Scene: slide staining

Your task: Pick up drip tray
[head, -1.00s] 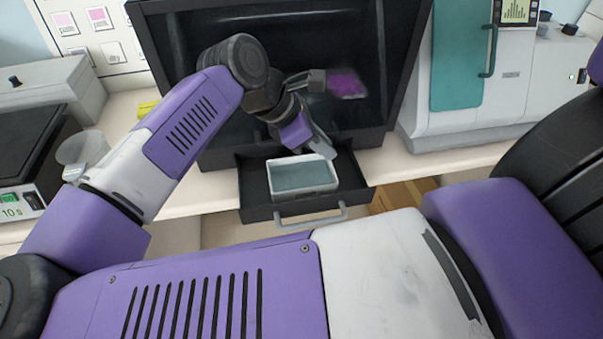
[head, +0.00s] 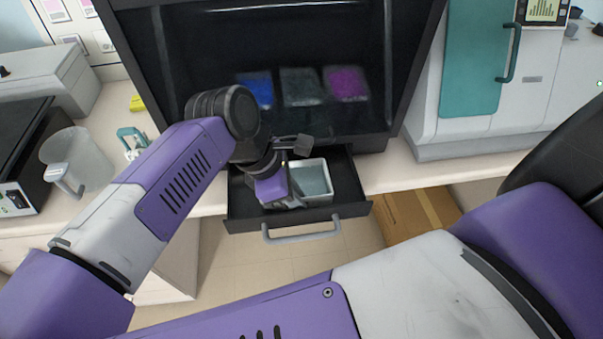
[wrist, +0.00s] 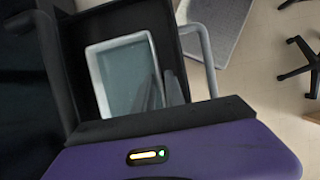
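The drip tray (head: 325,166), a pale rectangular tray with a grey-blue inside, sits in the pulled-out black drawer (head: 243,212). It also shows in the wrist view (wrist: 121,80). My gripper (head: 297,196) points down at the tray's left side in the head view. In the wrist view, my gripper (wrist: 164,91) has two grey fingers a little apart, on either side of the line of the tray's right rim. Whether they touch the rim is not clear. My wrist hides the tray's left end in the head view.
The drawer handle (head: 301,232) is at the front. The dark cabinet (head: 230,45) rises behind, with blue, grey and magenta patches inside. A clear jug (head: 78,160) stands left; a white machine with a teal door (head: 470,60) stands right. A cardboard box (head: 410,215) is below.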

